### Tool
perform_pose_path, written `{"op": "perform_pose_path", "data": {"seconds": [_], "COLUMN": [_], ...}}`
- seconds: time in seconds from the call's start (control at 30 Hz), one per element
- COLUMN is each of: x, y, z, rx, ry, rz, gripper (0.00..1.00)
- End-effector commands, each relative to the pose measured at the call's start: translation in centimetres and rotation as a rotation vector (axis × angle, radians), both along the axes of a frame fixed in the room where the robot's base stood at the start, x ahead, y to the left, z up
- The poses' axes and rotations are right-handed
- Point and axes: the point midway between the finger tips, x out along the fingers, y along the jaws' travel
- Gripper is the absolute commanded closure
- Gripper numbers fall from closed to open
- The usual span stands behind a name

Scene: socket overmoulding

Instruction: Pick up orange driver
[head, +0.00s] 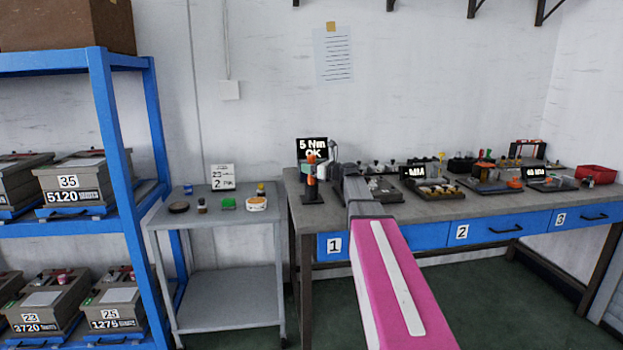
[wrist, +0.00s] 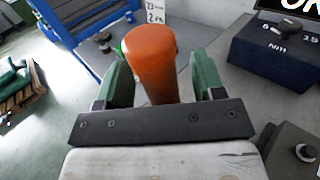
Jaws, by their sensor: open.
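The orange driver (head: 311,158) stands upright in a dark stand (head: 312,198) near the left end of the workbench. In the wrist view the driver's rounded orange handle (wrist: 152,55) rises between the two green fingers of my gripper (wrist: 160,82). The fingers are open, one on each side of the handle, and a gap shows on the right side. In the head view my gripper (head: 318,169) is at the driver's height, and its fingers partly cover the handle. The driver's lower part is hidden in the wrist view.
Trays with parts (head: 440,189) fill the bench to the right. A grey cart (head: 218,222) stands left, with floor between it and the bench.

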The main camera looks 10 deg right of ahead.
Motion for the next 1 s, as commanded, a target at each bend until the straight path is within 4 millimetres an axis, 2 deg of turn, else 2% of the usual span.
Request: {"op": "perform_pose_path", "data": {"seconds": [0.1, 0.33, 0.37, 0.5, 0.53, 0.57, 0.87, 1.0], "x": [1.2, 1.2, 1.2, 1.2, 1.2, 1.2, 1.2, 1.2], "y": [1.1, 1.2, 1.2, 1.2, 1.2, 1.2, 1.2, 1.2], "z": [0.0, 0.0, 0.0, 0.0, 0.0, 0.0, 0.3, 1.5], "rx": [0.0, 0.0, 0.0, 0.0, 0.0, 0.0, 0.001, -0.001], "ry": [0.0, 0.0, 0.0, 0.0, 0.0, 0.0, -0.001, -0.002], "rz": [0.0, -0.001, 0.0, 0.0, 0.0, 0.0, 0.0, 0.0], "gripper": [0.37, 0.37, 0.41, 0.86, 0.96, 1.0, 1.0, 1.0]}}
